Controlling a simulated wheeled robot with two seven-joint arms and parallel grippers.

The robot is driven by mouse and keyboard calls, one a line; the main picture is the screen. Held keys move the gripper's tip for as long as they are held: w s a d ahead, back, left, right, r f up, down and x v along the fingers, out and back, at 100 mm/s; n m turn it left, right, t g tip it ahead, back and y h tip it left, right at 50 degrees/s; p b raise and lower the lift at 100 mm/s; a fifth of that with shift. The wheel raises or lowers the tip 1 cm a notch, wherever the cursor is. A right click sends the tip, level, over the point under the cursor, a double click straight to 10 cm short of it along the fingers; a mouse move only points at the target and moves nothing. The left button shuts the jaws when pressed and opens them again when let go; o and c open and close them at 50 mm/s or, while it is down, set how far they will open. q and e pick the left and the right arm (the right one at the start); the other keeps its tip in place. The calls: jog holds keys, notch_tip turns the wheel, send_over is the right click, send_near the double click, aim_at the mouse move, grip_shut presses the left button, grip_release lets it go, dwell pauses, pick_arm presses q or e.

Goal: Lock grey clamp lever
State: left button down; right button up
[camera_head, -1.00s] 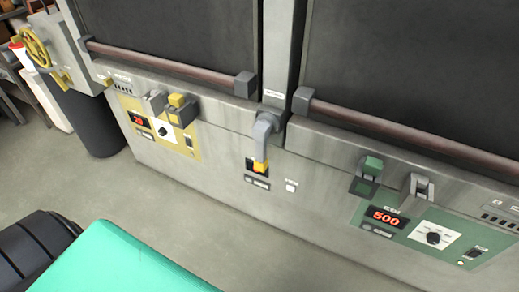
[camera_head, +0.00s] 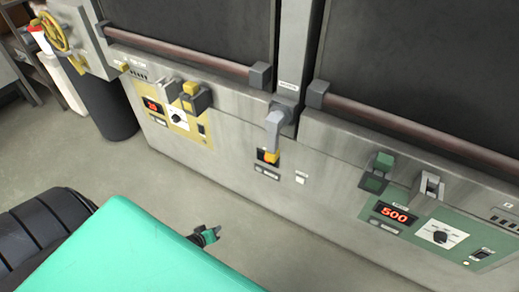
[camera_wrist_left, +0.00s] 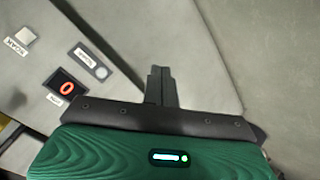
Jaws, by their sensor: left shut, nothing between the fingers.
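A grey lever (camera_head: 273,128) with a yellow end hangs down from a mount on the post between the two furnace doors. A second grey clamp (camera_head: 430,187) sits on the right panel beside a green clamp (camera_head: 376,172); I cannot tell which grey one the task names. My left gripper (camera_head: 208,236) is low in front of the furnace, below and left of the hanging lever, touching nothing. In the left wrist view its fingers (camera_wrist_left: 160,85) are shut together and empty. No lever shows in that view. My right gripper is out of view.
The yellow clamp (camera_head: 192,96) is above the left control panel. Door bars (camera_head: 185,60) stick out above. A yellow handwheel (camera_head: 52,38) stands far left. The floor ahead is clear.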

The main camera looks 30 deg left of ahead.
pick_arm(q)
jog(key=w+r+n+t+h, duration=0.2)
jog(key=w+r, duration=0.4)
jog(key=r, duration=0.9)
jog(key=w+d+r+n+t+h, duration=0.1)
jog(key=w+r+n+t, duration=0.3)
jog(key=r, duration=1.1)
jog(key=shift+w+r+n+t+h+p, duration=0.2)
jog(key=shift+w+n+t+h+p, duration=0.3)
jog(key=shift+w, duration=0.6)
jog(key=w+d+p, duration=0.3)
jog(key=w+d, duration=0.3)
jog(key=w, duration=0.3)
jog(key=shift+w+d+p, duration=0.25)
jog(key=shift+w+p, duration=0.1)
jog(key=shift+d+f, duration=0.1)
